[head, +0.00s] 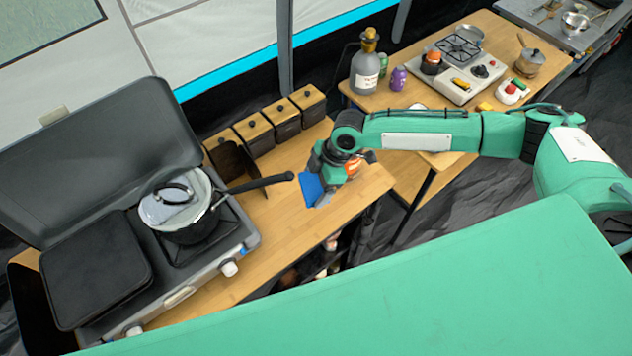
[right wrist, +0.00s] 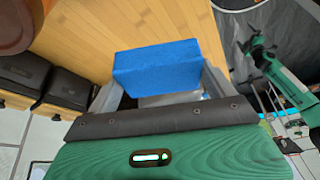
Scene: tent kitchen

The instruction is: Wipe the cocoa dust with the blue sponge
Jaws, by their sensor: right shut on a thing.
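The blue sponge (head: 313,188) is in my right gripper (head: 318,192), above the wooden counter (head: 285,220) to the right of the stove. In the right wrist view the sponge (right wrist: 157,68) sits between the two fingers of the right gripper (right wrist: 158,88), which is shut on it. Wooden counter surface (right wrist: 130,25) shows behind the sponge there. I cannot tell whether the sponge touches the counter. I can make out no cocoa dust in either view; the gripper and sponge hide part of the counter. My left gripper is not in view.
A camp stove (head: 190,285) with a lidded pot (head: 183,210) stands at the left, its dark handle (head: 262,184) reaching toward my right gripper. Several wooden-lidded canisters (head: 282,120) line the counter's back. A second table (head: 490,30) holds a bottle (head: 367,70) and a burner (head: 458,72).

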